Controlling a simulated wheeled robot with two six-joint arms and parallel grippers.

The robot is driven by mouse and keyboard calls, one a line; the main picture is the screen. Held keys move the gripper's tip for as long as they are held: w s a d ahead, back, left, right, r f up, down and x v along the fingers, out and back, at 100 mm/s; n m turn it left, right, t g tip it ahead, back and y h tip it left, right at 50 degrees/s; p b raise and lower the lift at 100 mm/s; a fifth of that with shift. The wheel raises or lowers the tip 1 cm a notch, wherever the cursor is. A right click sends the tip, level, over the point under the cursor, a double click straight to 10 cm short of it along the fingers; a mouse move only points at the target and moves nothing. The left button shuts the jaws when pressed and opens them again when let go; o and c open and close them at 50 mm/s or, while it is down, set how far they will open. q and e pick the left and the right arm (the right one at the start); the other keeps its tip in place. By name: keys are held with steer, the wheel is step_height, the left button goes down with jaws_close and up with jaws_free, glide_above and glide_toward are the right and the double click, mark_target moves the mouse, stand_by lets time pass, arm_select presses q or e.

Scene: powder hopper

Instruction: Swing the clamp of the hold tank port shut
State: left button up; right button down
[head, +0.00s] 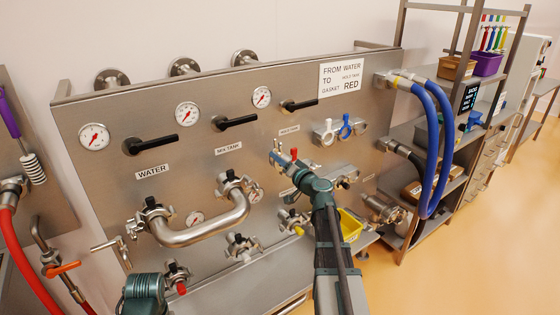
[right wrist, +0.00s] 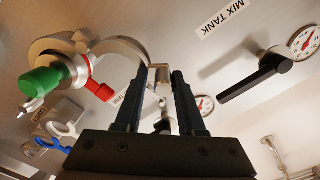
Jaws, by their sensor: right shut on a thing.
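The hold tank port clamp (head: 277,157) is a metal ring clamp with a red part, below the right-hand label on the steel panel in the head view. My right gripper (head: 291,168) is at it and partly hides it. In the right wrist view the clamp (right wrist: 128,52) shows as a curved metal band beside the port, with a red handle (right wrist: 101,90) and a green knob (right wrist: 42,81). There my right gripper (right wrist: 161,72) is shut on a small metal part, seemingly the clamp's free end. How far the clamp stands open is hard to tell.
A bent steel pipe (head: 205,234) joins two ports at left. Black valve handles (head: 235,122) stick out above. White and blue rings (head: 345,128) hang to the right. Blue hoses (head: 432,150) hang at the panel's right end.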

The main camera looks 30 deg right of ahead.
mark_target(281, 149)
steer(key=shift+w+a+r, duration=0.2)
steer(key=shift+w+a, duration=0.05)
steer(key=shift+w, duration=0.05)
steer(key=shift+w+d+r+p, duration=0.1)
steer(key=shift+d+r+p, duration=0.15)
steer(key=shift+d, duration=0.3)
steer(key=shift+w+d+r+p, duration=0.1)
steer(key=shift+d+r+p, duration=0.15)
steer(key=shift+d, duration=0.25)
steer(key=shift+w+d+r+p, duration=0.1)
steer(key=shift+d+r+p, duration=0.15)
steer(key=shift+d, duration=0.5)
steer(key=d, duration=0.3)
steer(key=shift+w+d, duration=0.15)
steer(key=shift+w, duration=0.1)
steer(key=shift+s+f, duration=0.1)
steer(key=shift+f, duration=0.05)
